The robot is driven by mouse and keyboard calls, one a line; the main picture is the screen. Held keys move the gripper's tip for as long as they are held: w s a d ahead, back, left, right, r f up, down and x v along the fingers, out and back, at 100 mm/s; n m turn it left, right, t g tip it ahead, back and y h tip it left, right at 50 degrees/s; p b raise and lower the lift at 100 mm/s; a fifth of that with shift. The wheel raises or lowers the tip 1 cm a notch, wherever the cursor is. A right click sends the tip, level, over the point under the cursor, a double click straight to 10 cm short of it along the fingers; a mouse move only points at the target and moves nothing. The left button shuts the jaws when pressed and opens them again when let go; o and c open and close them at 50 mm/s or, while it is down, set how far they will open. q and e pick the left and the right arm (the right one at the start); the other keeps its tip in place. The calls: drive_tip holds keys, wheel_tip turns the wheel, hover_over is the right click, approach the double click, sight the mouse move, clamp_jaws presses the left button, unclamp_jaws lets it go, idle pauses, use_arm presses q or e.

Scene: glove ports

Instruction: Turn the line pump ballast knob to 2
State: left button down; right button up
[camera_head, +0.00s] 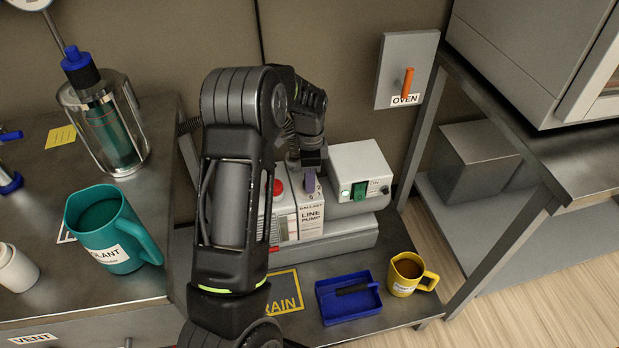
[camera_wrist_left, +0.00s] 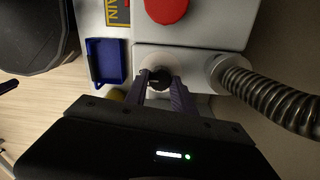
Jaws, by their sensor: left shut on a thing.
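The line pump (camera_head: 311,222) is a pale box on a grey base, with BALLAST and LINE PUMP labels on its front. Its ballast knob shows in the left wrist view as a small dark ribbed knob (camera_wrist_left: 160,77) on a round pale boss. My left gripper (camera_head: 309,184) comes down over the top of the pump, its purple fingers closed on the knob from both sides; they also show in the left wrist view (camera_wrist_left: 160,92). In the head view the fingers hide the knob and most of its scale, so I cannot read its setting. My right gripper is not in view.
A red button (camera_wrist_left: 167,7) sits beside the knob. A white box with a green switch (camera_head: 359,190) stands right of the pump. A ribbed hose (camera_wrist_left: 273,98) joins the pump. A blue tray (camera_head: 349,316) and yellow mug (camera_head: 406,272) are in front. A teal mug (camera_head: 103,228) stands left.

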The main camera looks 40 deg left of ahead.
use_arm(q)
drive_tip(key=shift+n, duration=0.4)
drive_tip(key=n+p, duration=0.1)
drive_tip(key=n, duration=0.2)
drive_tip(key=shift+r, duration=0.1)
drive_tip(key=n+p, duration=0.1)
drive_tip(key=n, duration=0.4)
drive_tip(key=shift+p, duration=0.3)
drive_tip(key=n+p, duration=0.1)
drive_tip(key=n, duration=0.3)
drive_tip(key=shift+a, duration=0.15)
drive_tip(key=n+p, duration=0.1)
drive_tip(key=n, duration=0.4)
drive_tip(key=c, duration=1.1)
unclamp_jaws()
drive_tip(key=shift+o, duration=0.2)
